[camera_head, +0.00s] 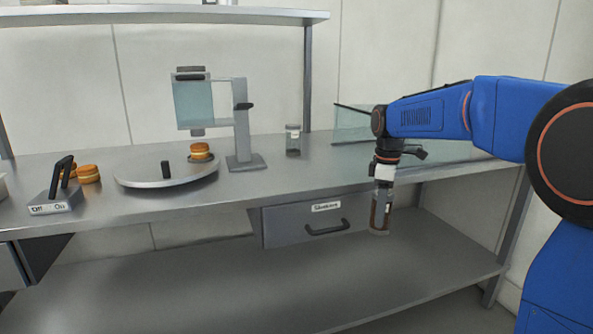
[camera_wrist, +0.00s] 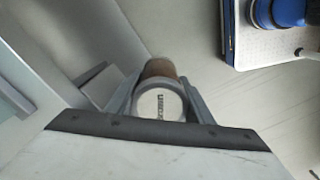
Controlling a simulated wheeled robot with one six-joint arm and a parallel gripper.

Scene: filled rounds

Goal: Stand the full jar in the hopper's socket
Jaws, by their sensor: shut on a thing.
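My gripper (camera_head: 383,183) points down and is shut on a jar (camera_head: 380,215) with dark brown contents. The jar hangs upright in front of the counter's front edge, to the right of the drawer. In the wrist view the jar's pale lettered end (camera_wrist: 160,104) sits between the two fingers, with its brown side (camera_wrist: 158,69) beyond. The hopper (camera_head: 193,104), a pale blue see-through box with a dark top piece (camera_head: 190,73), is held on a grey stand (camera_head: 243,130) on the counter. I cannot make out its socket clearly.
A second, clear jar (camera_head: 293,140) stands on the counter right of the stand. A round plate (camera_head: 140,180) bears an orange-brown round (camera_head: 200,151); more rounds (camera_head: 88,174) lie left. A switch box (camera_head: 54,201), a drawer (camera_head: 280,226), an overhead shelf (camera_head: 150,15) and a clear panel (camera_head: 350,124) are near.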

